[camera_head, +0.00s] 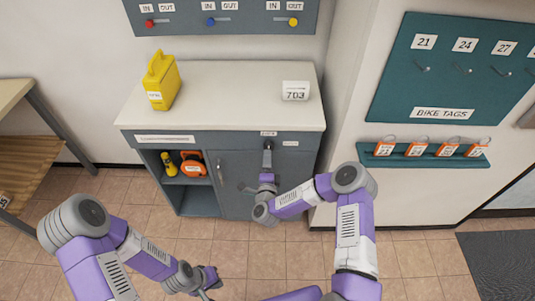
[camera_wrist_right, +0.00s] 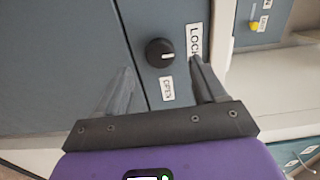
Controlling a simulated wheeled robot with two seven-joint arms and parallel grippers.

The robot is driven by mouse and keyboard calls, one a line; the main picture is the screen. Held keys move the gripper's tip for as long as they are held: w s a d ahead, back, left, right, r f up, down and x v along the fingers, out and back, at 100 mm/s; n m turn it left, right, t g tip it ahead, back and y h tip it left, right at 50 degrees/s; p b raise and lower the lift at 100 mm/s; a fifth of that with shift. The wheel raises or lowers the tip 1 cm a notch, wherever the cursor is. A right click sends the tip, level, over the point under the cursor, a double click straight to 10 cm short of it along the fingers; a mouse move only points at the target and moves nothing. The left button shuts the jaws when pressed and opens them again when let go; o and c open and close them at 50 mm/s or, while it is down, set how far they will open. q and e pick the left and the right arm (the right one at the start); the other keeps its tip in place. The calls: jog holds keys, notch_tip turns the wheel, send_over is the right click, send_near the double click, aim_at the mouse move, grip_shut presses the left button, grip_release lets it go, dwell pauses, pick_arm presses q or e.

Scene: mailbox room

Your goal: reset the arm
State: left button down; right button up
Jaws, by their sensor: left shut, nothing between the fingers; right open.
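My right arm reaches from the right to the front of the grey cabinet (camera_head: 235,180). Its gripper (camera_head: 267,158) is open at the top of the cabinet door. In the right wrist view, the open fingers (camera_wrist_right: 161,75) stand either side of a black round knob (camera_wrist_right: 160,52), which has a white mark. Labels reading LOCK (camera_wrist_right: 195,42) and OPEN (camera_wrist_right: 167,89) sit beside the knob. I cannot tell how close the fingertips are to the panel. My left gripper (camera_head: 208,282) is shut and empty, low over the floor.
A yellow container (camera_head: 162,82) and a white 703 sign (camera_head: 295,91) stand on the white countertop (camera_head: 225,85). An open shelf holds a yellow flashlight (camera_head: 169,164) and an orange item (camera_head: 193,167). A bike-tag shelf (camera_head: 400,160) juts out at right. A wooden table (camera_head: 20,150) is at left.

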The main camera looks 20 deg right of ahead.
jog(key=shift+v, duration=1.2)
jog(key=s+a+f+n+g+y, duration=0.6)
jog(key=s+a+f+n+y, duration=0.25)
jog(key=n, duration=0.25)
jog(key=s+f+n+g, duration=0.2)
jog(key=s+g, duration=0.1)
jog(key=s, duration=0.4)
jog(key=s+d+f+n+g, duration=0.1)
jog(key=s+f+n+g, duration=0.1)
jog(key=s, duration=0.5)
jog(key=s+d+f+n+g, duration=0.1)
jog(key=s+f+n+g, duration=0.1)
jog(key=s+g, duration=0.3)
jog(key=shift+s+d+n+g+y, duration=0.2)
jog(key=shift+s+n+g+y, duration=0.35)
jog(key=shift+s, duration=0.7)
